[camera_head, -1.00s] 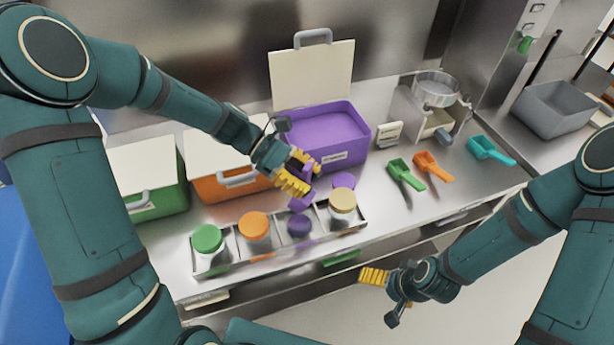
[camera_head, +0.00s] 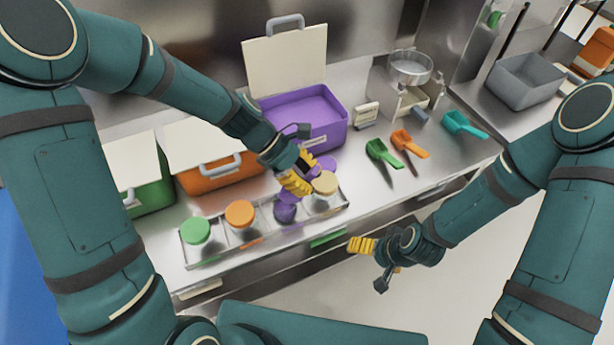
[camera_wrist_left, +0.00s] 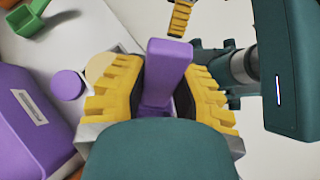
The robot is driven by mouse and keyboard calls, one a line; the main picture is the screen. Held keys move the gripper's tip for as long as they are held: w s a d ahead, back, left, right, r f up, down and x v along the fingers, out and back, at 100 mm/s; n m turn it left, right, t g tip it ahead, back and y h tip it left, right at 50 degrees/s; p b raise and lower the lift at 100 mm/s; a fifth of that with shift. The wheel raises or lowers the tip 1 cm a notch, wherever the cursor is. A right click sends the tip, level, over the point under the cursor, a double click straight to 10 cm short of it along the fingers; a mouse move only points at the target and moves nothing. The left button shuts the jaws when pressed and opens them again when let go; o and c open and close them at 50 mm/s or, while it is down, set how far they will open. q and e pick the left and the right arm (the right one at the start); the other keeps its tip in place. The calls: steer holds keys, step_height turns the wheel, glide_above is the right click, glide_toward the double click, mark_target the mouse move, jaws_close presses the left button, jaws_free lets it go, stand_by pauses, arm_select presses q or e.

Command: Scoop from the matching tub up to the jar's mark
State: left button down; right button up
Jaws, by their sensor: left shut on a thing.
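My left gripper (camera_head: 302,177) is shut on the handle of a purple scoop (camera_wrist_left: 168,65). The scoop is over or just beside the open purple-filled jar (camera_head: 286,211) in the tray; its bowl is partly hidden, and I cannot tell whether it touches the jar or holds anything. The purple tub (camera_head: 336,128) stands behind with its pale lid (camera_head: 285,60) raised and purple contents showing. A purple jar lid (camera_head: 326,162) lies behind the tray. The jar's mark cannot be made out. My right gripper (camera_head: 362,246) hangs empty in front of the counter; its jaw opening is unclear.
The tray (camera_head: 262,242) also holds green-lidded (camera_head: 196,231), orange-lidded (camera_head: 240,213) and tan-lidded (camera_head: 325,183) jars. Orange (camera_head: 222,177) and green (camera_head: 153,193) tubs stand left.

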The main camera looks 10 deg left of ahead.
arm_select(q)
steer(key=d+f+t+y+p, duration=0.1)
steer(key=d+f+y+p, duration=0.2)
steer(key=f+y+p, duration=0.3)
steer(key=shift+s+t+y, duration=0.25)
steer(key=shift+t+y, duration=0.15)
steer(key=shift+y, duration=1)
steer(key=shift+s, duration=0.1)
stand_by(0.9)
